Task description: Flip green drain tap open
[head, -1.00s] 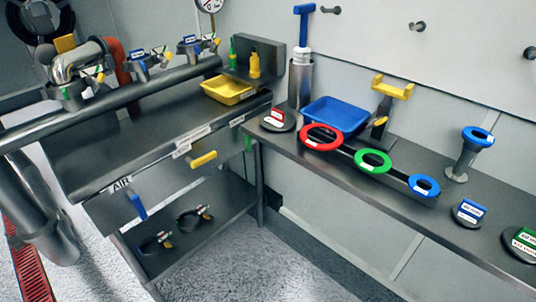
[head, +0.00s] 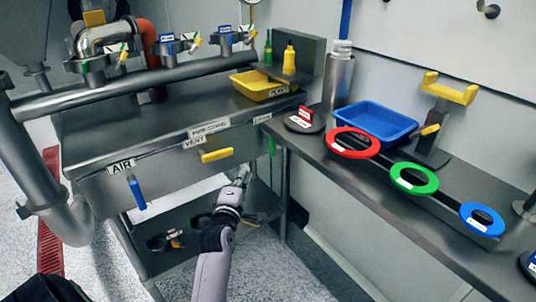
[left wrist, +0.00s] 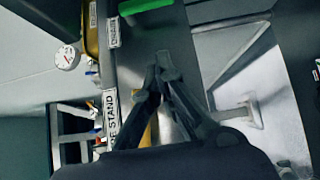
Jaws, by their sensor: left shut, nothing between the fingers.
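The green drain tap (head: 271,145) is a narrow handle hanging down at the right end of the bench's front panel, by a small white label. In the left wrist view a green bar (left wrist: 146,5), apparently the same handle, lies at the top edge, beyond my fingertips. My left gripper (head: 243,173) is below and left of the tap in the head view, apart from it. In the left wrist view the left gripper (left wrist: 163,62) has its fingertips together with nothing between them. My right gripper is not in view.
A yellow handle (head: 217,155) and a blue handle (head: 137,192) are on the same panel, left of the tap. The right-hand shelf holds a blue tray (head: 376,124) and red, green and blue rings. A lower shelf (head: 190,262) lies under the panel.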

